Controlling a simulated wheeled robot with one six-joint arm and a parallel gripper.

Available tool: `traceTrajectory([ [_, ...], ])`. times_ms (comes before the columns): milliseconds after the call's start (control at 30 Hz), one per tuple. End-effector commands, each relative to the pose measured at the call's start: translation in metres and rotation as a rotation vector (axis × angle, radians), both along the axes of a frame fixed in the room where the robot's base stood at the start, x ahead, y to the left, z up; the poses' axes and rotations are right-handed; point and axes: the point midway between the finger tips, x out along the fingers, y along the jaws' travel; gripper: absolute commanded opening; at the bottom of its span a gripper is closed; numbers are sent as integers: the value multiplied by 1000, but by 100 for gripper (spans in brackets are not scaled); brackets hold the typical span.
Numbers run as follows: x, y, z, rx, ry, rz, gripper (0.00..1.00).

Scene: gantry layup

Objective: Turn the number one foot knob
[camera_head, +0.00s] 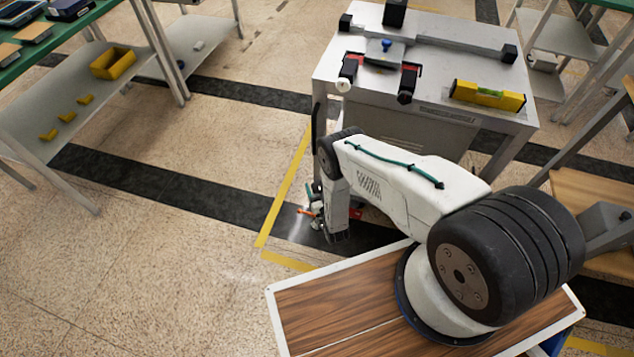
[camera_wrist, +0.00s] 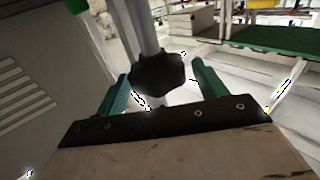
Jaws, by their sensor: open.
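A black lobed foot knob (camera_wrist: 158,74) sits on a grey metal leg (camera_wrist: 147,28) in the wrist view. No number shows on it. My gripper (camera_wrist: 160,82) has its two green fingers apart, one on each side of the knob. I cannot tell whether either finger touches it. In the head view the end of my arm hangs low by the near left corner of the white bench (camera_head: 430,88). The knob cannot be made out there.
A yellow spirit level (camera_head: 487,95) and a clamp fixture with a blue knob (camera_head: 386,45) are on the bench top. A shelf rack with a yellow bin (camera_head: 113,63) stands at the left. The floor (camera_head: 130,250) between is clear, with yellow and black markings.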

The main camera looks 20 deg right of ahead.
Motion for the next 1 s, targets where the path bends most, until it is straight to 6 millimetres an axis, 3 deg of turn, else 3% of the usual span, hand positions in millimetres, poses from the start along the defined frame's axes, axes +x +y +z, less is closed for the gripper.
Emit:
traceTrajectory([
  [200,21,-1,0,0,1,-1,71],
  [500,24,-1,-1,0,2,-1,71],
  [667,24,-1,-1,0,2,-1,26],
  [1000,24,0,-1,0,2,-36,26],
])
